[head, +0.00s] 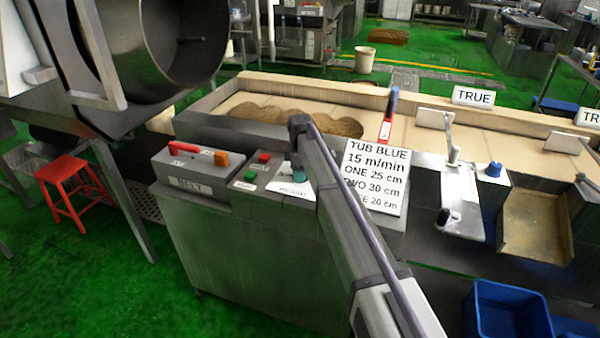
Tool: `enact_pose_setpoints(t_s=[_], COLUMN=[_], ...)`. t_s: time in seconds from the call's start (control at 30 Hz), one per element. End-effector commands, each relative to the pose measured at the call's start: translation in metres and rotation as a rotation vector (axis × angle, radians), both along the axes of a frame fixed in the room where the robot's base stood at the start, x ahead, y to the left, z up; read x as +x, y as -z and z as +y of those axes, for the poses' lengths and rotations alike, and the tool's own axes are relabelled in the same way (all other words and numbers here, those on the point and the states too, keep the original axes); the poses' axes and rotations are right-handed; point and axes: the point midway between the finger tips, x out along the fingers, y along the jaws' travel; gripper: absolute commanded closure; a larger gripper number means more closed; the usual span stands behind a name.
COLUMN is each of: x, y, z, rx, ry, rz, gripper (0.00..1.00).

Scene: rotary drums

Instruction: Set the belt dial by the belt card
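The belt card (375,175) is a white card standing on the console. It reads "TUB BLUE", "15 m/min", "ONE 25 cm", "TWO 30 cm" and a partly hidden last line ending in "20 cm". A white dial plate (291,188) with small dark marks, too small to read, lies left of the card on the console top. The dial's knob and any pointer are largely hidden by the gripper. Whether the fingers are open, shut or touching the knob cannot be told.
A grey box labelled "BELT" (190,184) with red and orange parts stands left. Green (251,176) and red (264,157) buttons lie beside the plate. Behind is a trough with brown material (300,117). A lever (450,150) and blue knob (493,170) stand right.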

Motion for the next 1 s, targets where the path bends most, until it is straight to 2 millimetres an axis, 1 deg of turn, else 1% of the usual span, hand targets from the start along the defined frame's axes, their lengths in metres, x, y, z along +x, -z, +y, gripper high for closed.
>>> enact_pose_setpoints(t_s=[0.03,0.3,0.47,0.67,0.87,1.0], x=[0.0,-0.0001,-0.0001,0.0,0.0002,0.0003], y=[0.0,0.0001,0.0001,0.0002,0.0002,0.0002], z=[0.0,0.0,0.0,0.0,0.0,-0.0001], rx=[0.0,0.0,0.0,0.0,0.0,0.0], ry=[0.0,0.0,0.006,0.052,0.163,0.278], rz=[0.0,0.0,0.0,0.0,0.0,0.0], gripper=[0.49,0.74,0.74,0.74,0.74,0.74])
